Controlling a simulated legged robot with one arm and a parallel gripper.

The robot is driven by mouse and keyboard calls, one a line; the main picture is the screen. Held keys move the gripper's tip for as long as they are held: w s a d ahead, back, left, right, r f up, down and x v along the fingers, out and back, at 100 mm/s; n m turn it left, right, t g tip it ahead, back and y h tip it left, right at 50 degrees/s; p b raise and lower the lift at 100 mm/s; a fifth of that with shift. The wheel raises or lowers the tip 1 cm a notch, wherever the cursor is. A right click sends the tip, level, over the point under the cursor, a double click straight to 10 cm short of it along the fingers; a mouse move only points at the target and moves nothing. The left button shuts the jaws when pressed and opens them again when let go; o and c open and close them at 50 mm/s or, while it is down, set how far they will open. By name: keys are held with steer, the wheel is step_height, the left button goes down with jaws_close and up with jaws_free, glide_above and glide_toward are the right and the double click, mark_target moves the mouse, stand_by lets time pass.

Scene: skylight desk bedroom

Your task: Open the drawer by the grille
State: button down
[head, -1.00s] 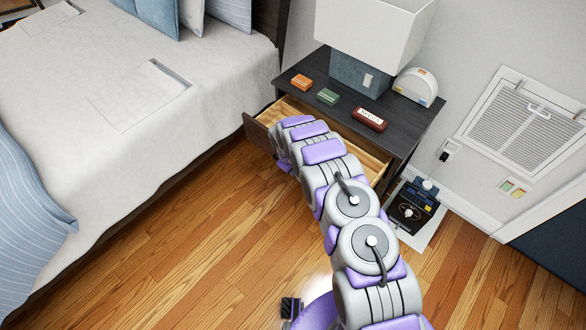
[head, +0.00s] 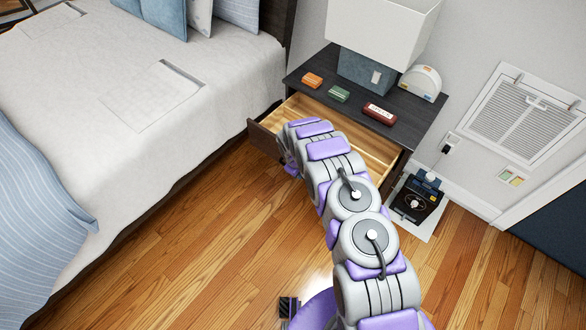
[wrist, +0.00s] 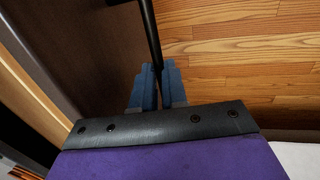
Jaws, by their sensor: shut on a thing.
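The drawer (head: 264,140) of the dark nightstand beside the wall grille (head: 522,118) stands partly open, its pale wood inside showing in the head view. My arm reaches over its front and hides part of it. In the wrist view, my gripper (wrist: 157,75) has its blue fingers shut on the dark bar handle (wrist: 150,30) of the drawer. The dark drawer front (wrist: 95,50) shows to the left of the handle. The fingertips are hidden from the head view by my arm.
A lamp (head: 380,28), a white rounded object (head: 420,82) and small orange, green and red boxes stand on the nightstand top (head: 415,115). The bed (head: 150,90) is at left. A dark blue device (head: 418,200) sits on the floor at right.

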steer(key=shift+w+d+y, duration=0.1)
steer(key=shift+d+y, duration=0.2)
steer(key=shift+d, duration=0.35)
steer(key=c, duration=1.5)
jaws_free()
steer(key=shift+d, duration=0.2)
steer(key=shift+c, duration=0.2)
steer(key=shift+o, duration=0.7)
steer(key=shift+s+a+r, duration=0.2)
steer(key=shift+o, duration=1.2)
steer(key=shift+a+f, duration=0.2)
steer(key=shift+a, duration=0.75)
steer(key=shift+d+r, duration=0.1)
steer(key=shift+d, duration=0.4)
steer(key=shift+d+r, duration=0.15)
steer(key=shift+d, duration=0.1)
steer(key=shift+r, duration=0.4)
steer(key=s+a+r+p, duration=0.1)
steer(key=a+r+p, duration=0.1)
steer(key=r, duration=0.5)
steer(key=s+a+r+p, duration=0.1)
steer(key=r+p, duration=0.1)
steer(key=r, duration=0.6)
steer(key=shift+s+a+r, duration=0.25)
steer(key=shift+a+r, duration=0.05)
steer(key=shift+a, duration=0.05)
